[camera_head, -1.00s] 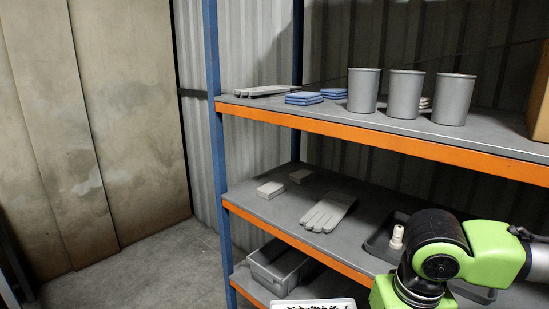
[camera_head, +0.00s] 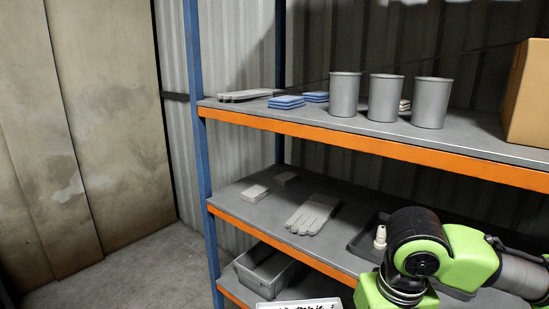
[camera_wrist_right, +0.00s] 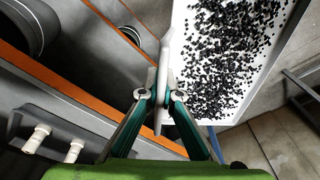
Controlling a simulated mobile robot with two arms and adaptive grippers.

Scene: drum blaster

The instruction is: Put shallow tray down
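The shallow tray (camera_wrist_right: 164,58) is white and holds many small black granules. My right gripper (camera_wrist_right: 163,97) is shut on the tray's rim, with one finger on each side of its wall. In the head view only a strip of the tray (camera_head: 299,304) shows at the bottom edge, in front of the shelving; the rest is cut off. My right arm hides part of the middle shelf, and its gripper is out of the head view. My left gripper is in neither view.
Blue and orange shelving (camera_head: 350,143) stands ahead. The middle shelf holds a grey glove (camera_head: 313,214), small pale blocks (camera_head: 255,192) and a dark tray (camera_head: 362,240) with white fittings (camera_head: 380,237). A grey bin (camera_head: 265,271) sits below. Grey cups (camera_head: 386,97) and a cardboard box (camera_head: 527,95) stand on top.

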